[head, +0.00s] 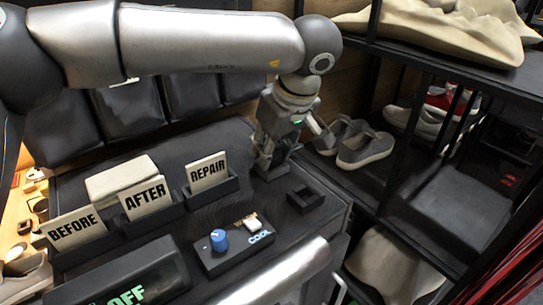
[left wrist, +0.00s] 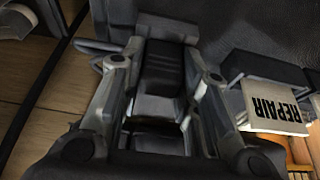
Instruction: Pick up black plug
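My left gripper (head: 268,158) points down at the back right of the dark table. A black block that looks like the plug (left wrist: 163,68) is between its two fingers in the left wrist view; it has a ridged top. In the head view the dark plug (head: 272,173) shows low at the fingertips, partly hidden by them. The fingers lie close along both sides of it. I cannot tell whether they press on it or whether it is off the table. My right gripper is not in view.
A small black open socket box (head: 306,198) is just in front of the gripper. A REPAIR card (head: 208,172) in its holder stands to the left, with AFTER and BEFORE cards beyond. A panel with a blue knob (head: 219,238) lies in front. Shoe shelves (head: 400,180) stand at right.

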